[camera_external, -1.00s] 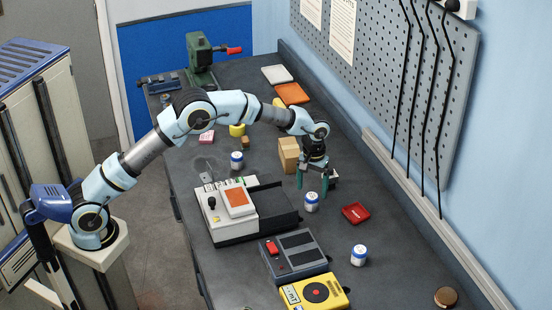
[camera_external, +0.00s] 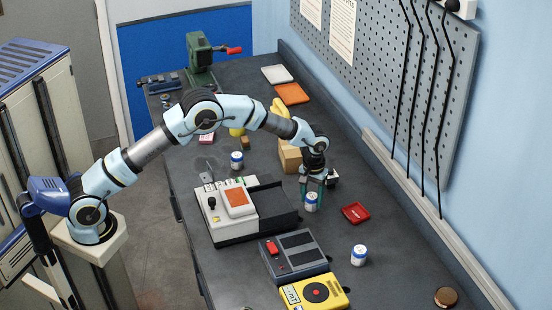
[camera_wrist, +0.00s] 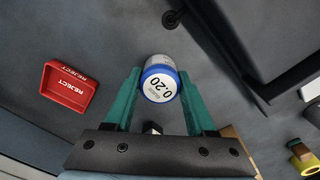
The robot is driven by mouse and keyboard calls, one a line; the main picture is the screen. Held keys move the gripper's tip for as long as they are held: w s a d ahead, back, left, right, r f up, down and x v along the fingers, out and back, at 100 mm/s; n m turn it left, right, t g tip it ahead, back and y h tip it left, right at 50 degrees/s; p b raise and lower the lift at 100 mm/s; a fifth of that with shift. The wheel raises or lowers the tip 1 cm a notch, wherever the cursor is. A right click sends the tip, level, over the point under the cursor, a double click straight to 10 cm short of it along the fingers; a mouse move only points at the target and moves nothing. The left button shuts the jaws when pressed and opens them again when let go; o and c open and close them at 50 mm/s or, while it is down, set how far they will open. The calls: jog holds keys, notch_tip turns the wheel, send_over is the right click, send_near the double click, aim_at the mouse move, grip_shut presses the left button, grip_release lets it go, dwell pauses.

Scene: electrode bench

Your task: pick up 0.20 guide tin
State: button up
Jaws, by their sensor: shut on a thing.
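A red reject tray (camera_external: 356,212) lies right of the tin. A white machine (camera_external: 222,226) with an orange panel stands left. Other blue-and-white tins stand nearby, one front right (camera_external: 359,255) and one behind left (camera_external: 237,160). A cardboard-coloured block (camera_external: 289,158) is just behind my gripper.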

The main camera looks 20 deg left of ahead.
grip_shut()
